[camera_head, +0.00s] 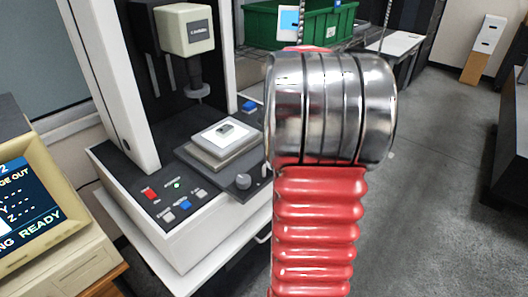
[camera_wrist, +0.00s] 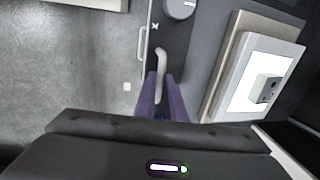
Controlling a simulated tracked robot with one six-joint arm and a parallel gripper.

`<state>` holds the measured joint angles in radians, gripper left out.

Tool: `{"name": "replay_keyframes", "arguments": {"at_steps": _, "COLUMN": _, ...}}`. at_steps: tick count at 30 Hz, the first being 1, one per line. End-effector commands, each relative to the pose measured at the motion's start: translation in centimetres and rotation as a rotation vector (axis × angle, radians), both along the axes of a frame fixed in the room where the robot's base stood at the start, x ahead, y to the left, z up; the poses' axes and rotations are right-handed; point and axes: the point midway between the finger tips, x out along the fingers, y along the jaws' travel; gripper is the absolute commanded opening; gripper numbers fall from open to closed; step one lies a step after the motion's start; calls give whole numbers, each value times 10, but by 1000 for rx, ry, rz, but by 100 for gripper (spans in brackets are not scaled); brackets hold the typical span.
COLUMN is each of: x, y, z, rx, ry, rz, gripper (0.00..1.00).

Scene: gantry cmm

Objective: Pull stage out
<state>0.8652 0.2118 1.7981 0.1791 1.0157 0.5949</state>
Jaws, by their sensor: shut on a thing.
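The stage (camera_head: 195,156) is a dark slab on the measuring machine, carrying a stepped plate with a lit white top (camera_head: 207,137). A small grey part (camera_head: 226,128) lies on the lit top; it also shows in the wrist view (camera_wrist: 267,88). A pale curved handle (camera_wrist: 161,62) stands on the dark front strip of the stage, beside a round grey knob (camera_wrist: 179,8). My gripper (camera_wrist: 162,82) has its two purple fingers around the near end of this handle, shut on it. In the head view my arm hides the gripper.
The machine's probe head (camera_head: 187,30) hangs above the stage. Coloured buttons (camera_head: 185,205) sit at the machine's front. A screen (camera_head: 25,205) reading "READY" stands at left. A green bin (camera_head: 270,22) is behind. Open grey floor (camera_head: 430,190) lies to the right.

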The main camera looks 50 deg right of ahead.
Motion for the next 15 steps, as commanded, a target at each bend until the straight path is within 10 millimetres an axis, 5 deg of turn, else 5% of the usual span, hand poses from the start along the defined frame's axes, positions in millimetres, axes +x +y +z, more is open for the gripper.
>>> {"name": "replay_keyframes", "arguments": {"at_steps": 7, "x": 1, "y": 0, "z": 1, "rx": -3, "ry": -2, "rz": 0, "gripper": 0}}
{"name": "replay_keyframes", "arguments": {"at_steps": 8, "x": 1, "y": 0, "z": 1, "rx": -3, "ry": -2, "rz": 0, "gripper": 12}}
{"name": "replay_keyframes", "arguments": {"at_steps": 15, "x": 1, "y": 0, "z": 0, "rx": -2, "ry": -1, "rz": 1, "gripper": 29}}
